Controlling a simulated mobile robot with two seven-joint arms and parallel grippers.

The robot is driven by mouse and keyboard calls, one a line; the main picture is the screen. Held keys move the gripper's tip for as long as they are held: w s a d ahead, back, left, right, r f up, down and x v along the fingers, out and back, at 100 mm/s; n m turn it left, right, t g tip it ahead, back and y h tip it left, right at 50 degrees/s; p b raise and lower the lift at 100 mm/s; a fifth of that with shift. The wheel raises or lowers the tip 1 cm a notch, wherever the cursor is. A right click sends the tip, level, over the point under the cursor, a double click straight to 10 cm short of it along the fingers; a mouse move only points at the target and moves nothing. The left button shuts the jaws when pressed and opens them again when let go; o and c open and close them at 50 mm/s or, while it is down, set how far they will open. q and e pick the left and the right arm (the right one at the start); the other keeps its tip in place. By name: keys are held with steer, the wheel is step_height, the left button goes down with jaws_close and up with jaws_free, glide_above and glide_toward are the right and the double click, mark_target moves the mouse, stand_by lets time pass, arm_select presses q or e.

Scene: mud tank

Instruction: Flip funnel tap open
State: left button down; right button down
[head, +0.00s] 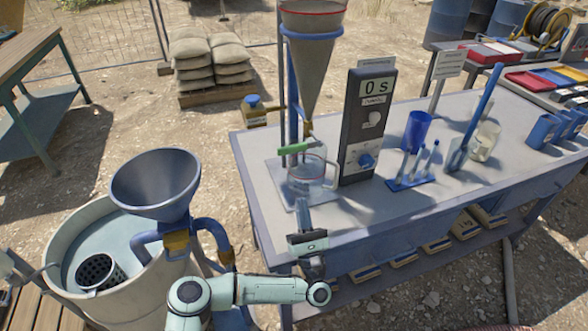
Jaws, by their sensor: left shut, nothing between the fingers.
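The tall grey funnel (310,70) with a red rim line hangs in a blue ring on a stand at the back-left of the table. At its lower outlet is the tap, with a green lever (297,147) lying roughly level and pointing left. A clear glass jug (307,174) stands under the outlet. My left gripper (302,203) is shut and empty, pointing up the picture just in front of the jug, below the lever and apart from it. Whether its fingertips touch the jug is hard to tell. My right gripper is not in view.
A dark timer panel (366,125) reading "0 S" stands just right of the funnel. Further right on the table (440,200) are a blue cup (416,131), a rack of tubes (411,181) and a glass jar (484,142). A mud tank (62,245) with a hopper (155,182) stands left.

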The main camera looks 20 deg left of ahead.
mark_target(300, 147)
arm_select(q)
steer(key=n+y, duration=0.1)
steer(key=a+n+g+y, duration=0.1)
steer(key=shift+s+a+r+n, duration=0.15)
steer(key=shift+r+n, duration=0.25)
steer(key=p+x, duration=0.1)
steer(key=x, duration=0.9)
steer(key=shift+p, duration=0.4)
steer(key=shift+m, duration=0.3)
